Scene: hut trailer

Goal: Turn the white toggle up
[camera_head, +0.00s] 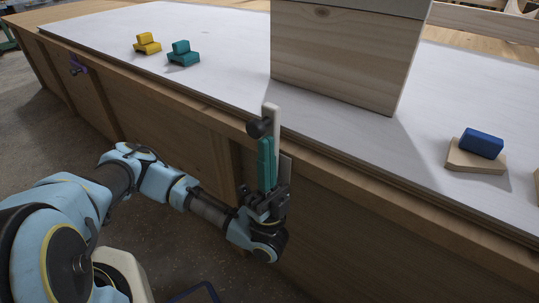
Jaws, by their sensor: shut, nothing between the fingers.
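The white toggle (273,117) is a pale narrow bar at the front edge of the table, right of the picture's middle. It points upward, nearly upright, and its top rises above the tabletop edge. A dark round knob (257,128) sits at its left side. My gripper (266,142) has teal fingers pointing up, close together and shut, with nothing seen between them. The fingertips are just below the knob and in front of the bar. The lower part of the toggle is hidden behind my fingers. I cannot tell whether they touch it.
A large wooden box (345,55) stands on the white-topped table (225,60). A yellow block (147,44) and a teal block (183,54) lie at the back left. A blue block (482,143) is at right.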

